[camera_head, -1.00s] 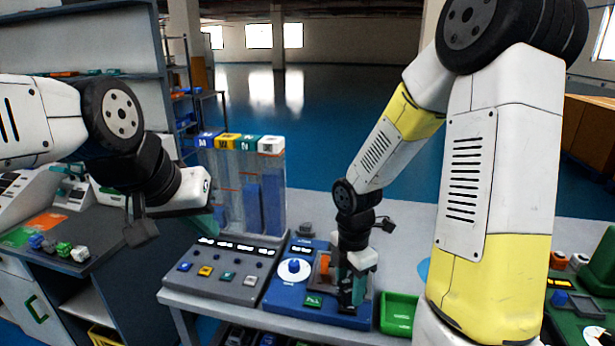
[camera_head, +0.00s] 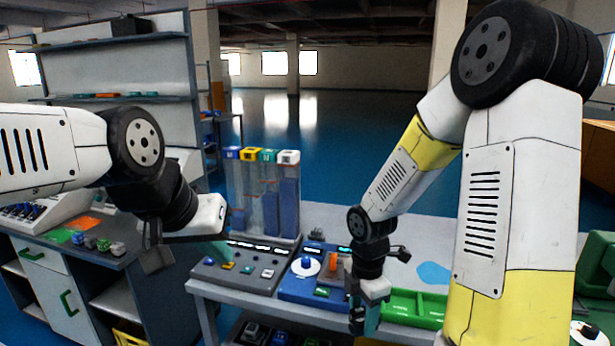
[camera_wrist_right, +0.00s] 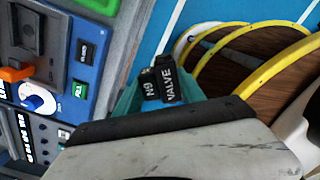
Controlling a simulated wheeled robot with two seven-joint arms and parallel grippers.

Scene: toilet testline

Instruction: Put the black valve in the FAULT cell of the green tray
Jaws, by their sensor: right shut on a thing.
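The black valve (camera_wrist_right: 160,86) is gripped in my right gripper (camera_wrist_right: 152,98), with white lettering "N9 VALVE" facing the right wrist camera. In the head view my right gripper (camera_head: 366,318) hangs at the table's front edge, just left of the green tray. The valve is not clearly visible there. The green tray (camera_head: 418,318) lies on the table, partly behind my right arm. It has a divider, but no FAULT label is readable. My left gripper (camera_head: 222,240) is at the left, in front of the grey panel; its finger opening is not clear.
A blue test station (camera_head: 300,288) with a white dial and an orange part stands left of my right gripper. Beside it are a grey button panel (camera_head: 240,272) and clear columns (camera_head: 262,200). A side bench (camera_head: 75,255) holds small parts at the left.

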